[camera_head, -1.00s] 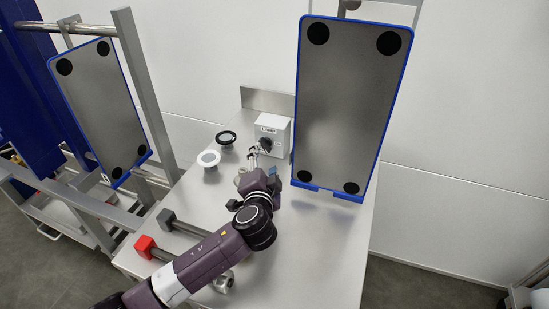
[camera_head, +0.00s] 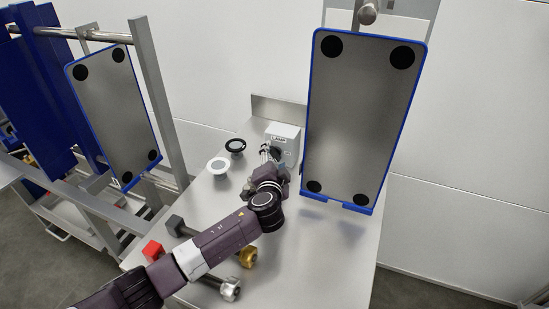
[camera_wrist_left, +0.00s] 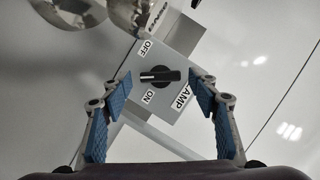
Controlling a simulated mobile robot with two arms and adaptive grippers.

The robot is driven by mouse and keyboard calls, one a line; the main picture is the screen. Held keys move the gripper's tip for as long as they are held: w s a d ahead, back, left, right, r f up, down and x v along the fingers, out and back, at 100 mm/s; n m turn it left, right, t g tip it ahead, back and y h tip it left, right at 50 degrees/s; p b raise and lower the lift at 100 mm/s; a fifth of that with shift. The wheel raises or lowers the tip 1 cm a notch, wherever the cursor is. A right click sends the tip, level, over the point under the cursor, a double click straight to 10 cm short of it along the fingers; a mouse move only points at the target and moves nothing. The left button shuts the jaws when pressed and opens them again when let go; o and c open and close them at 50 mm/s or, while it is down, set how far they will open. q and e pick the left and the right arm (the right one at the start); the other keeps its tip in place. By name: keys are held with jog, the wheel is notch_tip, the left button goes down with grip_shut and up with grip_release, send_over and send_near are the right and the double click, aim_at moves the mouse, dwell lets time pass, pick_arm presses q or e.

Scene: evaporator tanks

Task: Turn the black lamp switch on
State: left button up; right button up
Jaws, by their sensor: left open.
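The lamp switch box (camera_head: 285,136), white with a LAMP label, stands at the back of the metal table. Its black knob (camera_wrist_left: 160,76) shows in the left wrist view, lying about crosswise in the picture, with OFF above its left end and ON below it. My left gripper (camera_wrist_left: 163,88) is open, one blue-padded finger on each side of the knob, with gaps visible between the fingers and the knob. In the head view my left gripper (camera_head: 270,154) is right in front of the box and partly hides the knob. My right gripper is not in view.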

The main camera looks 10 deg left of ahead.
pick_arm(q)
jog(key=shift+c, duration=0.3)
jog(key=c, duration=1.1)
jog(key=shift+a+r+n+g+h+p, duration=0.1)
jog(key=shift+r+n+g+h+p, duration=0.15)
jog(key=shift+n+h+p, duration=0.65)
jog(key=shift+a+r+n+g+h+p, duration=0.15)
jog(key=shift+n+g+h+p, duration=0.2)
jog(key=shift+n+p, duration=0.6)
jog(key=shift+a+n+h+p, duration=0.1)
jog(key=shift+n+h+p, duration=0.35)
jog(key=shift+n+p, duration=0.45)
jog(key=shift+a+n+g+h+p, duration=0.1)
jog(key=shift+n+g+h+p, duration=0.3)
jog(key=shift+n+h+p, duration=0.5)
jog(key=shift+n, duration=0.25)
